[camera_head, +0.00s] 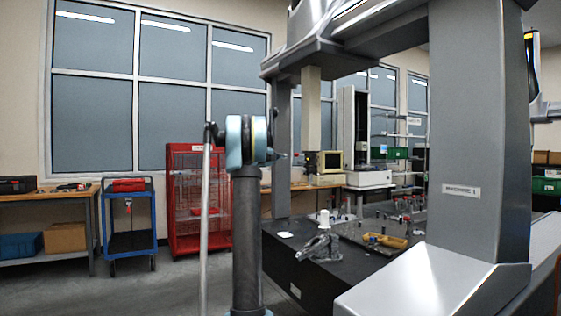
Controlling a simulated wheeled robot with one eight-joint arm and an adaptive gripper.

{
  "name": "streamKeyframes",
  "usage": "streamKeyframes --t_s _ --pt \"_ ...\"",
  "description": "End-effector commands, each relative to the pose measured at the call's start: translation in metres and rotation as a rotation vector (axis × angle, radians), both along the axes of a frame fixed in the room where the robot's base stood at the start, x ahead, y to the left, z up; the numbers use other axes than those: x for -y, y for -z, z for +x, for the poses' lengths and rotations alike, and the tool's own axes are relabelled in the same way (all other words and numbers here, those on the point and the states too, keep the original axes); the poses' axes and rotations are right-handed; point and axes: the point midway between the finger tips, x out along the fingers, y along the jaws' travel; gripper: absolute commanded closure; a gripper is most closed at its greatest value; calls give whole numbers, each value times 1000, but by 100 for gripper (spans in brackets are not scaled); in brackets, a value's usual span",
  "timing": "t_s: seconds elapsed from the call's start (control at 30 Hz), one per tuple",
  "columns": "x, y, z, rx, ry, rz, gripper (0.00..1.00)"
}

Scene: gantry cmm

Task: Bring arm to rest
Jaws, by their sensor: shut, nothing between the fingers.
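My arm (246,225) stands upright left of the picture's middle, a dark tube with a pale teal joint (234,141) at its top. A thin grey pole-like part runs down just left of it, out of the bottom of the view. I do not see the fingers of my gripper anywhere in this view. The arm shows in front of the red cabinet and the dark granite table, apart from the gantry as far as I can tell.
A grey gantry column (477,120) fills the right. The dark granite table (320,275) carries a metal fixture (318,246), a yellow part (392,241) and several small pieces. A red cabinet (185,205), a blue cart (130,242) and a workbench (45,197) stand behind. Floor at left is clear.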

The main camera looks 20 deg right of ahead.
Motion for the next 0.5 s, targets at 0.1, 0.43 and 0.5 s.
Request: streamKeyframes --t_s 0.1,0.43,0.5 --pt "0 0 0 0 0 0 100" --pt "-21 -11 0 -17 -72 -41 100" --pt "-41 -20 0 -35 -140 -80 100"
